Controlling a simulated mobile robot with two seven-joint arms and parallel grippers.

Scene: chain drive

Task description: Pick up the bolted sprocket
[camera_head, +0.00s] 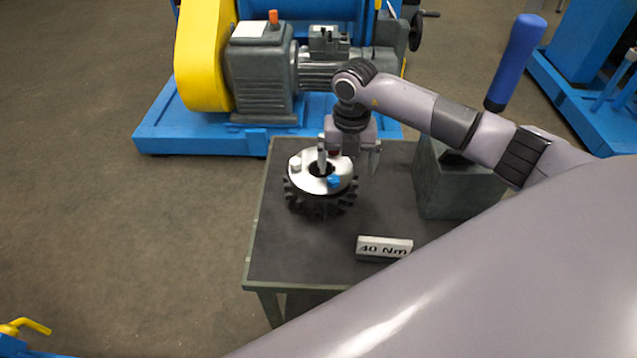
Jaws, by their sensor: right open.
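The bolted sprocket (320,197) lies on the dark table, a black toothed wheel with a silver hub plate on top. The hub has a dark centre hole, a blue bolt head and a pale bolt head. My right gripper (349,160) points down over the back right part of the sprocket and is open. One finger is over the hub near its centre hole, the other is to the right, beyond the sprocket's rim. I cannot tell whether the fingers touch it. My left gripper is not in view.
The table (290,258) also bears a "40 Nm" sign (384,248) at the front and a grey block (452,185) at the right, with a blue-handled tool (514,62) above it. A blue and yellow machine (205,60) stands behind. The table's front left is clear.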

